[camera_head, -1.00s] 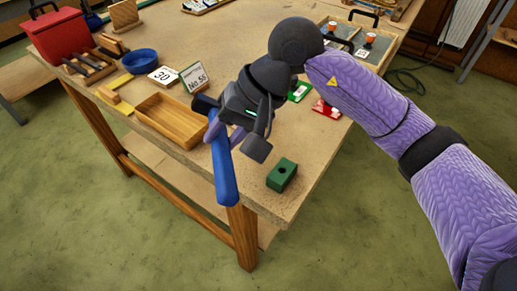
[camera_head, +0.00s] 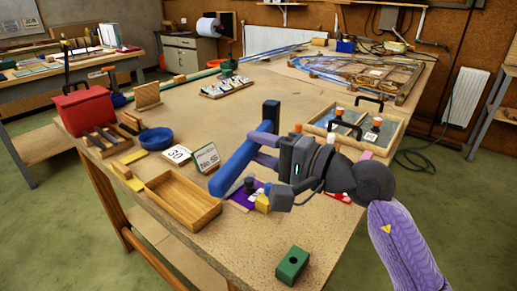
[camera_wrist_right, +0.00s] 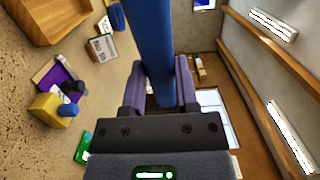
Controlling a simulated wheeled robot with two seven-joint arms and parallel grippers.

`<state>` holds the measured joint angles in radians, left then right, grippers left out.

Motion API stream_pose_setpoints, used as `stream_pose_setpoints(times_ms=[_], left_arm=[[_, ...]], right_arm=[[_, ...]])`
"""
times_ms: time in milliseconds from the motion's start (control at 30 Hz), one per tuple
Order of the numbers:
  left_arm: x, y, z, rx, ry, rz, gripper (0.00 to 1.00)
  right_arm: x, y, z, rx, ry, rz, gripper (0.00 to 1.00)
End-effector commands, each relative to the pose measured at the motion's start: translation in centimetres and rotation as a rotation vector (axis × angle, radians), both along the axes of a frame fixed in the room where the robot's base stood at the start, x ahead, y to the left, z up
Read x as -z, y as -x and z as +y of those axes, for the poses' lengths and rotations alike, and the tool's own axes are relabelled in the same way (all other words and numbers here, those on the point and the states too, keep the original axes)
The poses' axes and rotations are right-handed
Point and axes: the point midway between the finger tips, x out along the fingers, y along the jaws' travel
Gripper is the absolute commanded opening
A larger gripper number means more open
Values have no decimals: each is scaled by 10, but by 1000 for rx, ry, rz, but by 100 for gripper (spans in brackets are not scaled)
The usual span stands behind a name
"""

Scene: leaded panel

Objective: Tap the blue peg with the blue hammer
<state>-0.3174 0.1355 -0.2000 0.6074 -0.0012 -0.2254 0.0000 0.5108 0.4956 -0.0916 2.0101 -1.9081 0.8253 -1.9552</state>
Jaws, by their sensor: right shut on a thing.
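My right gripper (camera_head: 262,149) is shut on the blue hammer (camera_head: 233,170) and holds it above the table. The hammer slants, one end low at left and the other pointing up. In the right wrist view the hammer (camera_wrist_right: 152,45) runs between the fingers of my right gripper (camera_wrist_right: 166,80). A yellow block (camera_head: 262,203) stands on the table below the gripper. The wrist view shows the yellow block (camera_wrist_right: 44,106) with a short blue peg (camera_wrist_right: 68,110) in it. The hammer is apart from the peg. My left gripper is not in view.
A purple tray piece (camera_head: 238,198) with a dark item lies beside the yellow block. A wooden tray (camera_head: 185,222), number cards (camera_head: 205,158) and a blue bowl (camera_head: 157,139) are to the left. A green block with a hole (camera_head: 292,265) sits near the front corner.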

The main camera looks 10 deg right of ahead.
Motion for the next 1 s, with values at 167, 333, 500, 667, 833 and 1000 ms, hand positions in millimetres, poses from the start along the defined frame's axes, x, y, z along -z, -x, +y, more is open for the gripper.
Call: stream_pose_setpoints(times_ms=[167, 333, 500, 667, 833, 1000], left_arm=[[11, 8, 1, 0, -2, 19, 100], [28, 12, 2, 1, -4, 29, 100], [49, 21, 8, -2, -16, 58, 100], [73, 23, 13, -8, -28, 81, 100], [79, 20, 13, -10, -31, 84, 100], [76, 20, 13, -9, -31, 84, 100]], right_arm=[[16, 0, 0, -1, -2, 2, 0], [43, 0, 0, -1, -3, 3, 0], [75, -1, 0, -1, 1, 4, 0], [99, 0, 0, -2, 2, 4, 0], [103, 0, 0, -1, 1, 0, 0], [100, 0, 0, -1, 0, -1, 0]])
